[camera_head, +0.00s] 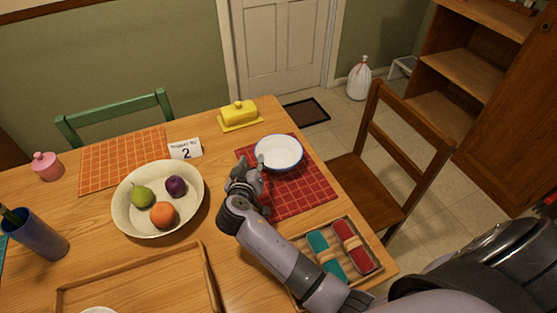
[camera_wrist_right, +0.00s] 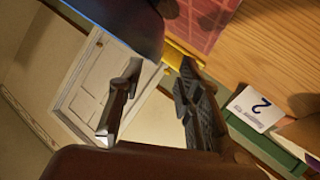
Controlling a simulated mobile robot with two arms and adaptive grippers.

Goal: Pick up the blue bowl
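The blue bowl (camera_head: 279,152), white inside with a blue rim, stands upright and looks empty on the red checked placemat (camera_head: 306,192). Its dark blue outside shows at the top of the right wrist view (camera_wrist_right: 128,22). My right gripper (camera_head: 256,168) is at the bowl's left side, near the rim. In the right wrist view its two fingers (camera_wrist_right: 160,72) are spread apart with nothing held between them. The bowl's edge is close to the fingertips; I cannot tell whether they touch. My left gripper is not in view.
A cream bowl of fruit (camera_head: 122,212) stands left of my right arm. A yellow butter dish (camera_head: 240,115) and a number card (camera_head: 185,149) lie behind. A wooden tray with cloth rolls (camera_head: 375,254) is at front right. A chair (camera_head: 372,180) stands at the table's right edge.

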